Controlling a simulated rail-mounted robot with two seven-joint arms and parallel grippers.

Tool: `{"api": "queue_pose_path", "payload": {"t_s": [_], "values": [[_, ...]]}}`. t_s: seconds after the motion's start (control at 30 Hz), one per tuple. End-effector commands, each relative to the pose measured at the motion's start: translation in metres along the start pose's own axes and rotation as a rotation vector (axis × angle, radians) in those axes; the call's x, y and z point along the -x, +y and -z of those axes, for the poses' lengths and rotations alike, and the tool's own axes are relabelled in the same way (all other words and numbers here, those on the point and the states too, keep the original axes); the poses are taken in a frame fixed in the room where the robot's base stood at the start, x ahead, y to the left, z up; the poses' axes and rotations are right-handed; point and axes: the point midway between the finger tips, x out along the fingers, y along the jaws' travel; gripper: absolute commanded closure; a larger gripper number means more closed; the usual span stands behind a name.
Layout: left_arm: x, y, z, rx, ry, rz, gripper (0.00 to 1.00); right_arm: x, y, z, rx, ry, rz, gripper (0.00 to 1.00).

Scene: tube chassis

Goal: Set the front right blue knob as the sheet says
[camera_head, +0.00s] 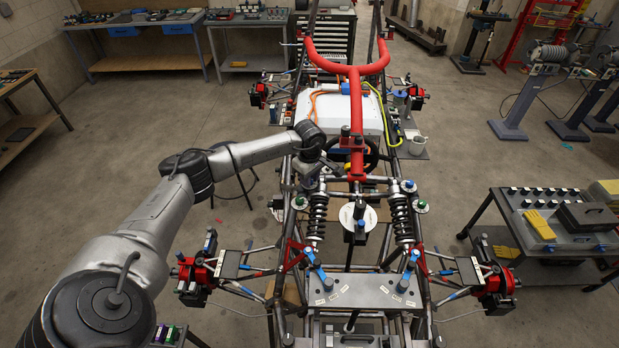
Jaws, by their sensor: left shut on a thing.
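My left arm reaches in from the left. Its gripper (312,178) points down at the top of the left black coil-over damper (317,218) and is shut on the blue knob there. The gripper hides that knob. The matching right damper (401,220) has a blue knob (408,185) in plain view on its top. Small white labels (340,289) lie on the grey front plate (365,293), their writing too small to read. I cannot make out a sheet with a setting. My right gripper is out of view.
The tube chassis carries a red padded bar (356,115) close right of the wrist and a round white disc (358,214) between the dampers. Green-rimmed dials (421,205) sit beside the dampers. A tool cart (563,245) stands right, with open floor between.

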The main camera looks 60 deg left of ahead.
Motion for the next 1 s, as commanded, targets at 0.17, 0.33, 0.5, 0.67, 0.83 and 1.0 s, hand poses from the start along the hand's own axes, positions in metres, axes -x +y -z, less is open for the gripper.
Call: {"api": "queue_pose_path", "payload": {"t_s": [0.17,0.33,0.5,0.67,0.83,1.0], "values": [[0.000,0.000,0.000,0.046,0.000,0.000,0.97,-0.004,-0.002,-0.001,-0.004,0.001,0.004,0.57],[-0.001,0.000,0.000,0.154,-0.001,0.000,0.97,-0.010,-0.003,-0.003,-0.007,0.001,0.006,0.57],[-0.001,0.000,0.000,0.308,0.001,0.000,0.97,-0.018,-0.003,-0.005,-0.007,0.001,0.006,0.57],[-0.001,0.000,0.000,0.461,0.000,0.001,0.97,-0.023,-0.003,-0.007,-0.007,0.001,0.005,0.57],[0.000,0.001,0.000,0.623,-0.001,0.000,0.97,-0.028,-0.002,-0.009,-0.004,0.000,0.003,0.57],[0.000,0.001,0.000,0.784,-0.001,-0.001,0.97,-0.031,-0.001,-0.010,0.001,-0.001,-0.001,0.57]]}}
